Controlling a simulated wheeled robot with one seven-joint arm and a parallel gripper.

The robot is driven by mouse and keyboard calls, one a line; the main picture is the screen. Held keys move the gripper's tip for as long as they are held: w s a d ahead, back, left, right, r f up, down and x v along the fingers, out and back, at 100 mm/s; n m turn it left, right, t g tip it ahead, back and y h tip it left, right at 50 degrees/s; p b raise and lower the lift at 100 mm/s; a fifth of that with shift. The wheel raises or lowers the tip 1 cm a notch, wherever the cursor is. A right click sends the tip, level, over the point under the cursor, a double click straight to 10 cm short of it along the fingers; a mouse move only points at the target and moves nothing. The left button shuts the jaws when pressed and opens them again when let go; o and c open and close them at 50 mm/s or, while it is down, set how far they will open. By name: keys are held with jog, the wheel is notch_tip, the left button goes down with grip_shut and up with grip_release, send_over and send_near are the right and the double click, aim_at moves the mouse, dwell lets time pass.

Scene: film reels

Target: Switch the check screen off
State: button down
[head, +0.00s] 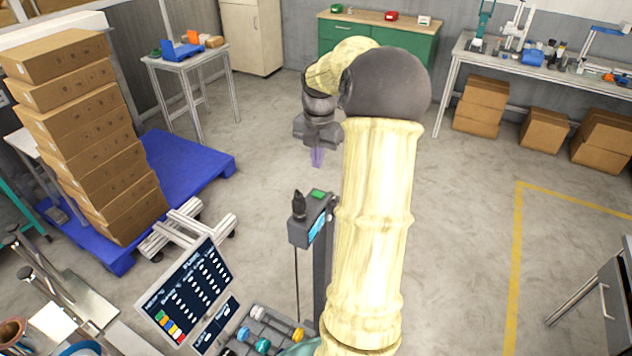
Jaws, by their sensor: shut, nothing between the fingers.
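A grey box (306,231) stands on a dark post, with a small lit blue display (316,227), a green patch (318,194) on top and a black knob (298,205). A larger tilted screen (190,290) at the lower left is lit, with white text on dark blue and coloured blocks at one corner. I cannot tell which of the two is the check screen. My gripper (317,157) points down, shut and empty, with purplish fingers. In the picture it is above the grey box and appears apart from it. My arm covers the area to the right of the post.
Coloured connectors or valves (262,335) sit below the post. A workbench (460,50) and a green cabinet (345,40) line the back. The floor in the middle is clear.

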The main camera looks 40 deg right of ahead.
aim_at(315, 192)
notch_tip(315, 192, down, 9)
jog(key=shift+w+r+p, duration=0.15)
jog(key=shift+p, duration=0.8)
